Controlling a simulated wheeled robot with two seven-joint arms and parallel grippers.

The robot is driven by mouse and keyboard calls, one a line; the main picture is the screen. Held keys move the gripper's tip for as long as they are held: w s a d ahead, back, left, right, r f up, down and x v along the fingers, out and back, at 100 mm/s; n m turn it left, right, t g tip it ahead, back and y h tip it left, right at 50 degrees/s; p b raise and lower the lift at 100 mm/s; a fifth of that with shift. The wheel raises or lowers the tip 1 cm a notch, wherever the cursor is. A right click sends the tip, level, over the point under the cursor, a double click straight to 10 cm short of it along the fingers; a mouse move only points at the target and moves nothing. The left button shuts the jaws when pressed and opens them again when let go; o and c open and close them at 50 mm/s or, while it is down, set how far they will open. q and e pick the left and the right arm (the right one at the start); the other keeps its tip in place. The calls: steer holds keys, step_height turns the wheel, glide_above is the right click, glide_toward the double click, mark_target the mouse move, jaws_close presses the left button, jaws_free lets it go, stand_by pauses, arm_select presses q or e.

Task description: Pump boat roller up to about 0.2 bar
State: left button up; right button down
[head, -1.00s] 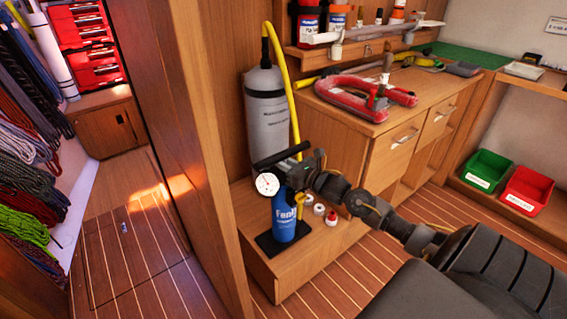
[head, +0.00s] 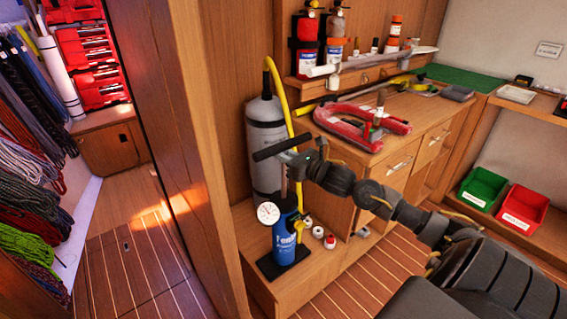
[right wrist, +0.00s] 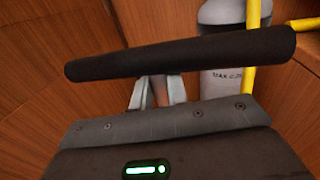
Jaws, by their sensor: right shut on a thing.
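The blue hand pump (head: 284,245) stands upright on a black foot plate on the low wooden step. Its round white gauge (head: 268,213) faces me; the needle is too small to read. My right gripper (head: 294,154) is shut on the black pump handle (head: 268,151), with the rod showing below it. The handle (right wrist: 180,56) spans the right wrist view, the fingers behind it. The grey boat roller (head: 265,140) stands upright behind the pump, partly hidden by the handle. A yellow hose (head: 287,100) loops from its top down towards the pump. My left gripper is out of view.
A wooden partition (head: 185,150) stands close on the left. Green (head: 482,188) and red (head: 523,208) bins sit at right.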

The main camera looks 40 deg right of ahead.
mark_target(288, 147)
steer(key=shift+r, duration=0.9)
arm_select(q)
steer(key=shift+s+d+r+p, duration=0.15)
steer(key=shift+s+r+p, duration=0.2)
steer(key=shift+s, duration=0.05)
arm_select(e)
steer(key=shift+r, duration=0.6)
steer(key=c, duration=1.4)
jaws_free()
steer(key=shift+f, duration=0.1)
steer(key=shift+f, duration=0.1)
